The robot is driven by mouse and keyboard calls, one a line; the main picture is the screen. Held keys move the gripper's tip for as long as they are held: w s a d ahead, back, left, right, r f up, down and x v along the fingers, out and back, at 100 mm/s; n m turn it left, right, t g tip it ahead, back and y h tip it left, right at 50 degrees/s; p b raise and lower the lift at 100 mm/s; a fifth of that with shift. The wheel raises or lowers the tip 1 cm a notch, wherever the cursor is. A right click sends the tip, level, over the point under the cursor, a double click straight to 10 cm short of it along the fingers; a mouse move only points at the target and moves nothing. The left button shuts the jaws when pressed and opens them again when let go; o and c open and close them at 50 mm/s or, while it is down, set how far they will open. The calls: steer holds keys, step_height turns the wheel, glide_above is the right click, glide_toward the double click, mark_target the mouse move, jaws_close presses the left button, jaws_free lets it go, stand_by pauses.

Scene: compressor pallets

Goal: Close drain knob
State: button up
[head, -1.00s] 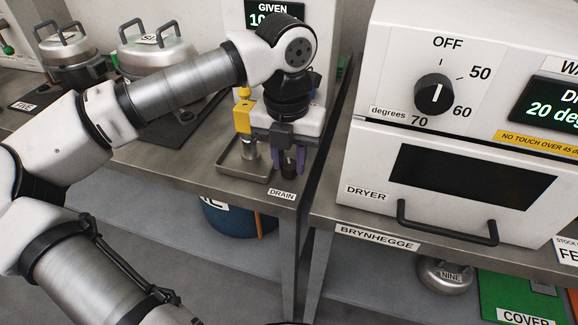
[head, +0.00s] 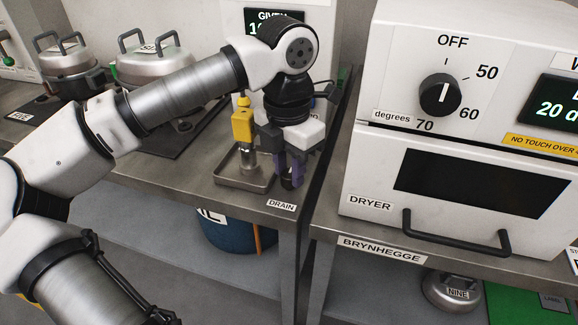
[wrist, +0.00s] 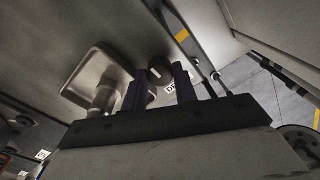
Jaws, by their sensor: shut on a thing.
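The drain knob (wrist: 160,74) is a dark round knob with a pale mark on top. It stands on the bench beside the metal drain tray (wrist: 72,92) and behind the DRAIN label. My gripper (head: 289,178) points down with its purple fingers on either side of the knob, shut on it. In the head view the knob (head: 288,183) is mostly hidden by the fingers. In the wrist view the two fingers of my gripper (wrist: 160,82) flank the knob, and part of the DRAIN label shows behind the right finger.
A yellow-topped dispenser (head: 243,124) stands over the tray (head: 232,180), close left of my gripper. The white dryer (head: 440,190) with its dial stands to the right, across a gap between benches. Lidded metal pots (head: 155,62) stand at the back left. A blue drum (head: 222,228) is below.

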mark_target(290, 173)
steer(key=o, duration=1)
steer(key=shift+c, duration=0.2)
steer(key=shift+r, duration=0.1)
steer(key=shift+w+r+p, duration=0.15)
steer(key=shift+r+p, duration=0.3)
steer(key=shift+r, duration=0.05)
step_height(290, 173, up, 7)
steer(key=p, duration=0.4)
steer(key=shift+p, duration=0.3)
